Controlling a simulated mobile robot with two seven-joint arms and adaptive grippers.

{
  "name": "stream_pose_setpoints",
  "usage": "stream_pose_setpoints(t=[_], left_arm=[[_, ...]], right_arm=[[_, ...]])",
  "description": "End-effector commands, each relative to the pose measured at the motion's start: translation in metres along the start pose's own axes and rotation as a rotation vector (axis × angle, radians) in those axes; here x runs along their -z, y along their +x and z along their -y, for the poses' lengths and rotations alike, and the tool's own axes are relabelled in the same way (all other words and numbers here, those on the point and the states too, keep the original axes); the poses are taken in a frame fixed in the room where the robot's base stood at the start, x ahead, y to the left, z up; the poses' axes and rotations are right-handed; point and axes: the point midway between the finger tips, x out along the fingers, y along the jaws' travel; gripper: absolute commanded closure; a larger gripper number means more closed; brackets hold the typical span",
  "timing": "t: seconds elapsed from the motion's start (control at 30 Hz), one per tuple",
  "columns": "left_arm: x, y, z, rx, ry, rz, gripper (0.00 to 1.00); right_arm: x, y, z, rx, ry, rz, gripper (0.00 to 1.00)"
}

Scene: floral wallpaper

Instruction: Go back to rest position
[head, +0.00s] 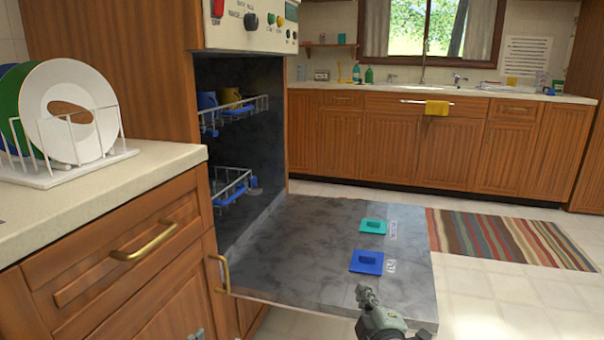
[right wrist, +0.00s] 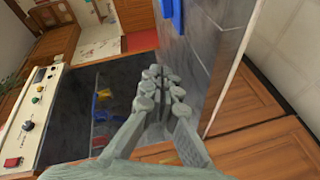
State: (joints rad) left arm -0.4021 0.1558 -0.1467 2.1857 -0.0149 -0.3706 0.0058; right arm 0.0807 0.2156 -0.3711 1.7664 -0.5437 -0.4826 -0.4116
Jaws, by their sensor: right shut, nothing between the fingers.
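My right gripper (head: 367,294) shows at the bottom of the head view, in front of the outer part of the open dishwasher door (head: 300,245). In the right wrist view its fingers (right wrist: 160,75) are together with nothing between them. The door is lowered flat and carries a teal piece (head: 373,226) and a blue piece (head: 367,262). Of my left gripper, only a small grey tip (head: 196,334) seems to show at the bottom edge; its fingers cannot be made out.
The dishwasher racks (head: 235,185) hold blue and yellow dishes inside. A white dish rack (head: 70,170) with plates stands on the left counter (head: 160,160). A striped rug (head: 510,238) lies beyond the door. The pale floor (head: 500,300) at right is clear.

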Motion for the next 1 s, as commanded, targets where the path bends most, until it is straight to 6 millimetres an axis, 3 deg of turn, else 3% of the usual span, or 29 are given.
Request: stream_pose_setpoints(t=[0.1, 0.23, 0.4, 0.53, 0.6, 0.7, 1.0], left_arm=[[-0.055, -0.018, 0.016, 0.024, 0.008, 0.277, 0.48], [-0.115, -0.052, 0.031, 0.051, 0.01, 0.56, 0.48], [-0.172, -0.113, 0.048, 0.083, 0.006, 0.879, 0.48], [-0.196, -0.15, 0.055, 0.099, 0.001, 1.045, 0.48], [-0.203, -0.164, 0.057, 0.105, -0.001, 1.099, 0.48], [-0.208, -0.173, 0.059, 0.109, -0.002, 1.14, 0.48], [-0.21, -0.175, 0.059, 0.109, -0.003, 1.147, 0.48]], right_arm=[[-0.064, -0.053, 0.039, 0.166, 0.252, 0.231, 1.0], [-0.119, -0.123, 0.083, 0.319, 0.488, 0.48, 1.0], [-0.161, -0.225, 0.127, 0.478, 0.725, 0.778, 1.0], [-0.174, -0.283, 0.145, 0.553, 0.834, 0.938, 1.0], [-0.177, -0.303, 0.15, 0.577, 0.866, 0.99, 1.0], [-0.179, -0.317, 0.153, 0.592, 0.891, 1.029, 1.0], [-0.18, -0.319, 0.155, 0.596, 0.893, 1.036, 1.0]])
